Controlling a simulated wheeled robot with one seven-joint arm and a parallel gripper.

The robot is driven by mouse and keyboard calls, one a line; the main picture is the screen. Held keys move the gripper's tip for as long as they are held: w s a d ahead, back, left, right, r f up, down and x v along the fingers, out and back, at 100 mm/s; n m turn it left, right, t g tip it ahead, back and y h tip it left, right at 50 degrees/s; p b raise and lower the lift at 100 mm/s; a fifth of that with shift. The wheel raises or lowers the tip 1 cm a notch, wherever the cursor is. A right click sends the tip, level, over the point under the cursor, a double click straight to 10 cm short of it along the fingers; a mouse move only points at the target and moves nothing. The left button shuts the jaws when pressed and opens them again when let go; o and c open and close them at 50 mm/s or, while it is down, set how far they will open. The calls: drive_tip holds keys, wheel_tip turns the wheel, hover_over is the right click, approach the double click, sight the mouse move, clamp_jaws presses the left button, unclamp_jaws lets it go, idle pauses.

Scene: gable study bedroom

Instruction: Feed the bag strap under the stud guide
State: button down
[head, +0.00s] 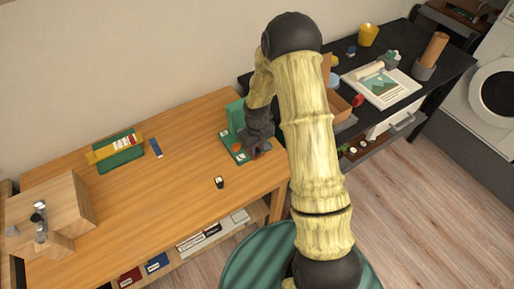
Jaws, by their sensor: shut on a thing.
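My gripper (258,147) is at the right end of the wooden table, low over a green fixture (232,148) that has a flat base and an upright block at its back. Small orange-red parts (238,148) show on the fixture beside my fingers. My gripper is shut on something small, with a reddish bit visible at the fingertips. I cannot tell for sure whether this is the bag strap. The stud guide cannot be made out clearly at this size, and my arm hides what lies to the right of the gripper.
The wooden table (180,205) is largely clear in the middle. On it are a small black item (219,182), a blue item (156,147), a green and yellow holder (117,152) and a wooden block stand (62,205). A cluttered black desk (407,100) adjoins at right.

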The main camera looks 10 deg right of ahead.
drive_tip(key=shift+w, duration=0.1)
idle(0.6)
drive_tip(key=c, duration=1.1)
unclamp_jaws()
drive_tip(key=shift+c, duration=0.2)
